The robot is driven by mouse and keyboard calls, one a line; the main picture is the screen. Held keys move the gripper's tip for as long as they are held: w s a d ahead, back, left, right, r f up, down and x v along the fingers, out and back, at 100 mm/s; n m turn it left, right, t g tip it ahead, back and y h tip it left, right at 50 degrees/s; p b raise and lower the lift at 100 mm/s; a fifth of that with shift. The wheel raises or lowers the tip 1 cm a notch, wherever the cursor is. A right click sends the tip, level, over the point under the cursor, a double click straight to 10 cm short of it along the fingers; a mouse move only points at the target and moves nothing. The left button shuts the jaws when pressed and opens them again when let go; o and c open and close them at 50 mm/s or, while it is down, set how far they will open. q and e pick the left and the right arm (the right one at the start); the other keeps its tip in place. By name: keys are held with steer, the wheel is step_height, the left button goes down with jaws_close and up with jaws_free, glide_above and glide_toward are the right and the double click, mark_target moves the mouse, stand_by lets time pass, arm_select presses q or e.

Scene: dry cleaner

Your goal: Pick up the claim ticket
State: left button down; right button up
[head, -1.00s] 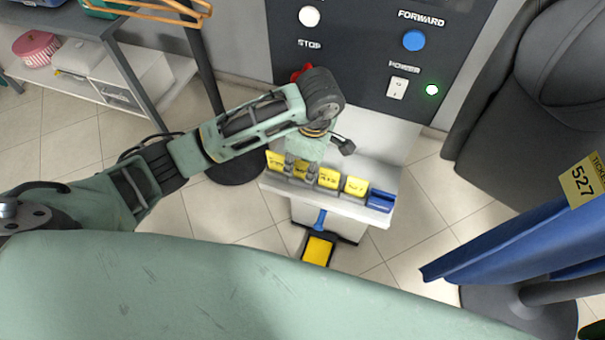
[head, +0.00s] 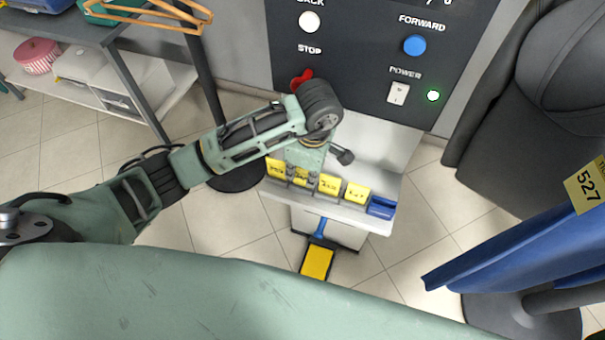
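Several yellow tickets (head: 329,184) with dark print stand in a row on a pale shelf (head: 345,212) below the control panel. My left gripper (head: 301,178) points down at the left part of this row. Its two fingers look apart, with a yellow ticket showing between them; whether they touch it is too small to tell. The wrist hides part of the shelf behind it. Another yellow ticket, marked 527 (head: 585,186), hangs on a blue garment at the right edge. My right gripper is not in view.
A blue holder (head: 381,207) sits at the row's right end. The dark panel (head: 360,70) has buttons and a lit green lamp. A yellow pedal (head: 317,262) is on the floor below the shelf. A dark padded form (head: 540,100) and the blue garment (head: 520,240) stand on the right.

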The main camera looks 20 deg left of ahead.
arm_select(q)
steer(key=shift+w+r, duration=0.1)
steer(key=shift+r, duration=0.35)
steer(key=shift+s+r+b, duration=0.3)
steer(key=shift+r+b, duration=0.05)
steer(key=shift+r, duration=0.25)
steer(key=shift+s+r+b, duration=0.3)
steer(key=shift+r, duration=0.3)
steer(key=s+b, duration=0.2)
steer(key=s, duration=1.5)
steer(key=shift+a, duration=0.3)
steer(key=shift+r, duration=0.1)
step_height(320, 180, up, 8)
steer(key=p, duration=0.5)
steer(key=shift+f, duration=0.25)
steer(key=shift+w, duration=0.1)
